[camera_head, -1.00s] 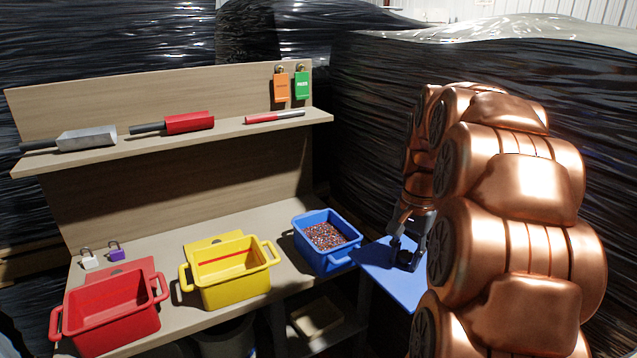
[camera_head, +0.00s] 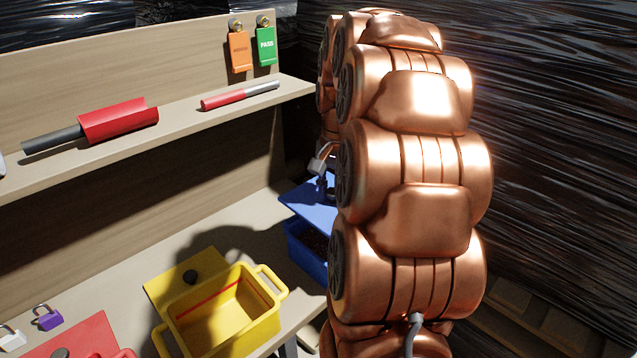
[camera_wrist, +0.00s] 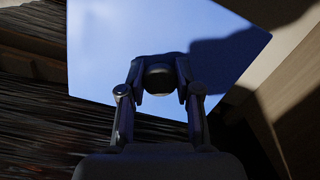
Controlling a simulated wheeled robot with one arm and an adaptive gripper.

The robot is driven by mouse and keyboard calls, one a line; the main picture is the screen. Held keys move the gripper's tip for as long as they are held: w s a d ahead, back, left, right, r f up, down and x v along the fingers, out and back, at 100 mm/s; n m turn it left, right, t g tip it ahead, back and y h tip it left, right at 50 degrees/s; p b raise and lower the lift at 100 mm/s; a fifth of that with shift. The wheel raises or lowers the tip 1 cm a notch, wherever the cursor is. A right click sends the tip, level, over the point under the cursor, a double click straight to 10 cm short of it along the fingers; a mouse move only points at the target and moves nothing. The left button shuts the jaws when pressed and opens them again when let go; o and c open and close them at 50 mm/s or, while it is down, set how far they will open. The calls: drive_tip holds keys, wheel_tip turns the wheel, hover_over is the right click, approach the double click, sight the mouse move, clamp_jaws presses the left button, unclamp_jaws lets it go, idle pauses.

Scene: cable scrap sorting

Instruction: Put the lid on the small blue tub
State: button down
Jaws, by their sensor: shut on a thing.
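The small blue tub (camera_head: 304,252) stands at the right end of the bench, partly hidden behind my arm and in shadow. Its dark inside shows at the front, so it is partly uncovered. The flat blue lid (camera_head: 301,199) appears above the tub's far side; I cannot tell whether they touch. My gripper (camera_head: 326,183) is at the lid, mostly hidden by my arm. In the wrist view, my gripper (camera_wrist: 159,80) is shut on the dark round knob of the lid (camera_wrist: 120,45). The tub cannot be made out in the wrist view.
A yellow tub (camera_head: 215,338) stands left of the blue tub, with a yellow lid (camera_head: 165,290) behind it. A red lid (camera_head: 75,340) and two padlocks (camera_head: 48,317) are at lower left. The shelf (camera_head: 180,118) above holds tools; orange and green tags (camera_head: 265,46) hang behind.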

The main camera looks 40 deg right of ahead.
drive_tip(key=shift+f+b, duration=0.65)
drive_tip(key=shift+f, duration=1.8)
drive_tip(key=shift+f+b, duration=0.8)
drive_tip(key=shift+f, duration=0.85)
drive_tip(key=shift+a+f+b, duration=0.1)
drive_tip(key=shift+f+b, duration=0.1)
drive_tip(key=shift+b, duration=0.25)
drive_tip(key=c, duration=0.7)
unclamp_jaws()
drive_tip(key=shift+o, duration=0.2)
drive_tip(key=o, duration=0.4)
